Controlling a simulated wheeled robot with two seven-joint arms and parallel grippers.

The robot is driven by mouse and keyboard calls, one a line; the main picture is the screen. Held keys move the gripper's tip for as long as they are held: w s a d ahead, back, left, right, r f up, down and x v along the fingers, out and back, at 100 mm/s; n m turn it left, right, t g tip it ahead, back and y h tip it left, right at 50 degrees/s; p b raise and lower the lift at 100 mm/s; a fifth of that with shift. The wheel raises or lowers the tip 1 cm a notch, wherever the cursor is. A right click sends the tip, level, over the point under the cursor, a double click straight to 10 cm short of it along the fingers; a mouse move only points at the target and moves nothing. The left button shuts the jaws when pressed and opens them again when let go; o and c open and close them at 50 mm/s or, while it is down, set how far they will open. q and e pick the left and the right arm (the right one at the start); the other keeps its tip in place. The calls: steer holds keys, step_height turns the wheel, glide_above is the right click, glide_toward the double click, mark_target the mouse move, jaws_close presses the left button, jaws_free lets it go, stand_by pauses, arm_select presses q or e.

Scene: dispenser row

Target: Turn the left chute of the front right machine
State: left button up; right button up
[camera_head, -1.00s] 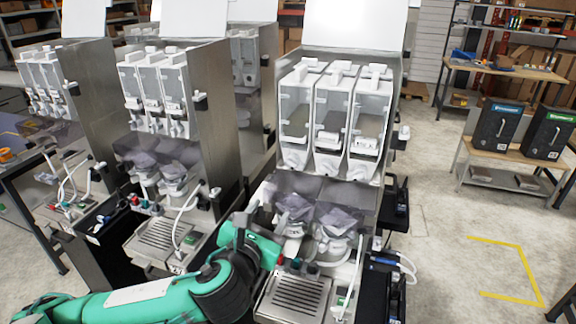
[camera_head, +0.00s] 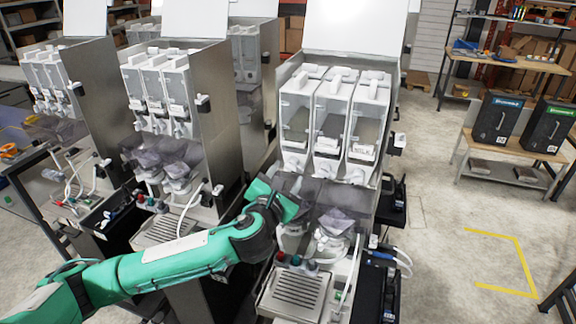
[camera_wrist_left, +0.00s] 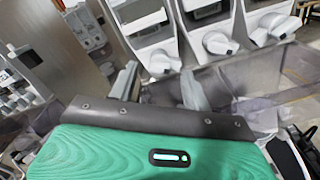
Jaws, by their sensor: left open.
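The front right machine (camera_head: 326,110) has three clear canisters side by side, each with a white chute at its bottom. Its left chute (camera_head: 294,163) shows just above my left gripper (camera_head: 284,191), which is in front of the smoky clear guard below the chutes. In the left wrist view the left chute (camera_wrist_left: 158,62) is a white knob ahead of and between the two grey fingers of my left gripper (camera_wrist_left: 160,86). The fingers are spread, with nothing between them, and appear short of the chute. In the head view my wrist hides the fingertips. My right gripper is not in view.
The middle chute (camera_wrist_left: 218,43) and right chute (camera_wrist_left: 272,28) are close by on the right. The smoky guard (camera_wrist_left: 235,82) is just below them. Another machine (camera_head: 165,100) stands on the left. A drip grate (camera_head: 297,290) is below. Open floor lies on the right.

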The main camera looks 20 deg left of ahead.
mark_target(295, 167)
arm_select(q)
steer(key=shift+w, duration=1.05)
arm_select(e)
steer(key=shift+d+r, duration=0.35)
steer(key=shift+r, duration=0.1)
arm_select(q)
steer(key=c, duration=1)
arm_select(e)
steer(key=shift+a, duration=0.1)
